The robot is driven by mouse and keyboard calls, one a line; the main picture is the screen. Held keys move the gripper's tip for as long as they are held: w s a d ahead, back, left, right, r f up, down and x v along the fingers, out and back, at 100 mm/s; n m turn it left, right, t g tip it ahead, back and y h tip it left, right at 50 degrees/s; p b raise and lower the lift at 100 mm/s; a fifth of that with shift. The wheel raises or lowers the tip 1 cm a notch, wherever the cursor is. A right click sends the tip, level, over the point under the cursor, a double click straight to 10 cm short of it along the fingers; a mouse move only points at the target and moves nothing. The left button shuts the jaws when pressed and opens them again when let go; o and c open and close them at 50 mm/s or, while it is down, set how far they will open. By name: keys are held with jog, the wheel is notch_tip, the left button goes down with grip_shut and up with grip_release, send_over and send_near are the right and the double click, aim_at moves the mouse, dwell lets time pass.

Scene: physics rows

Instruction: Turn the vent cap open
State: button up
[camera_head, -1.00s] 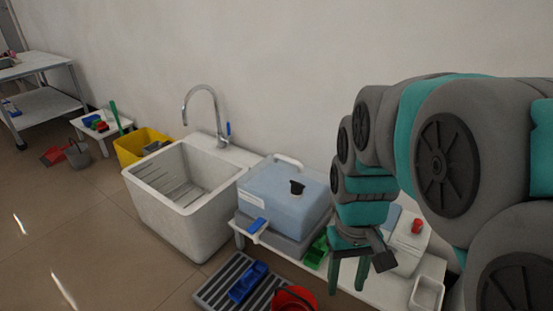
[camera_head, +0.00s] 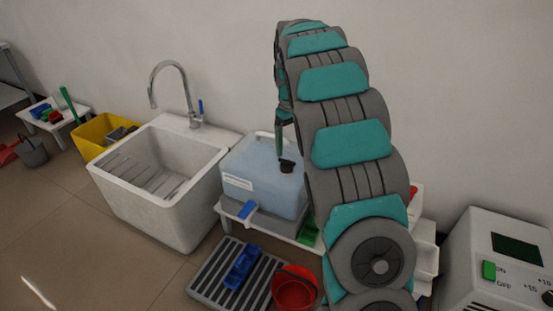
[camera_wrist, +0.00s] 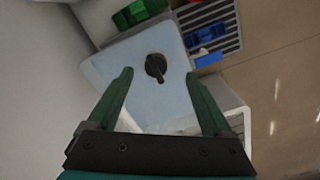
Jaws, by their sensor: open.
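The vent cap (camera_head: 287,165) is a small black knob with a raised grip bar on top of a translucent blue water container (camera_head: 255,170). In the wrist view the cap (camera_wrist: 156,67) lies beyond and between my two green fingers, and the container top (camera_wrist: 142,102) spreads around it. My gripper (camera_wrist: 159,76) is open and empty, and the cap is apart from both fingers. In the head view only part of a green finger of my gripper (camera_head: 280,134) shows above the container; my arm hides the rest.
A blue spigot (camera_head: 247,210) sticks out at the container's front. A white sink (camera_head: 150,190) with a tall faucet (camera_head: 172,72) stands to the left. A red bucket (camera_head: 294,290) and a grey slatted rack (camera_head: 215,277) are on the floor in front. A control box (camera_head: 500,265) stands at right.

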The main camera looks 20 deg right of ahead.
aim_at(287, 161)
jog(key=shift+w+f, duration=0.3)
jog(key=shift+w, duration=0.25)
jog(key=shift+w+f, duration=0.3)
jog(key=shift+w, duration=0.25)
notch_tip(287, 161, down, 7)
jog(key=shift+f, duration=0.2)
jog(key=shift+c, duration=0.2)
grip_shut()
